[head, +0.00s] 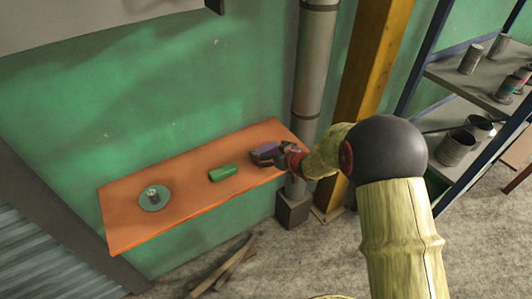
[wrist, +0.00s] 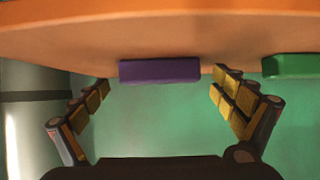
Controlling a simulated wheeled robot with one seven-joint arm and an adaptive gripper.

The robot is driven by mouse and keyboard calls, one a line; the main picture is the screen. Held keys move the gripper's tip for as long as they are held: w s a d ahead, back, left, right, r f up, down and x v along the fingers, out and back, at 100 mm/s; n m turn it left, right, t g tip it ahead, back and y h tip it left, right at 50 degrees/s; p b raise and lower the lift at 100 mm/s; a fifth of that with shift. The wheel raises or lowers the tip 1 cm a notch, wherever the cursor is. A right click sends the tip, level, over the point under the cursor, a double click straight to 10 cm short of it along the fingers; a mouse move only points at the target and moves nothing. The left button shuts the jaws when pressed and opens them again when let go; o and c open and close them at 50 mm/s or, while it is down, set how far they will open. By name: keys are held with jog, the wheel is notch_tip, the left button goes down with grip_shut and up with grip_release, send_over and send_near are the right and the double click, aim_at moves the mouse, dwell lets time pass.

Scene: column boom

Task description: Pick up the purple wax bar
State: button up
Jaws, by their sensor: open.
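The purple wax bar (head: 264,150) lies on an orange shelf board (head: 185,180), toward its right end. In the wrist view the bar (wrist: 160,71) shows as a long purple block in front of the board (wrist: 160,30), with green wall below it in the picture. My gripper (head: 281,156) is at the bar's right side in the head view and partly covers it. In the wrist view my gripper (wrist: 161,90) is open, with one finger toward each end of the bar. Gaps show between the fingers and the bar, and nothing is held.
A green block (head: 222,173) lies left of the bar; it also shows in the wrist view (wrist: 290,66), beyond the right finger. A round plate (head: 145,203) with a small can stands farther left. A grey pipe (head: 312,70) rises behind the board's right end.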

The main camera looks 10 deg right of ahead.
jog(key=shift+w, duration=0.15)
jog(key=shift+c, duration=1.1)
jog(key=c, duration=1.1)
jog(key=shift+r, duration=0.15)
jog(key=shift+c, duration=0.4)
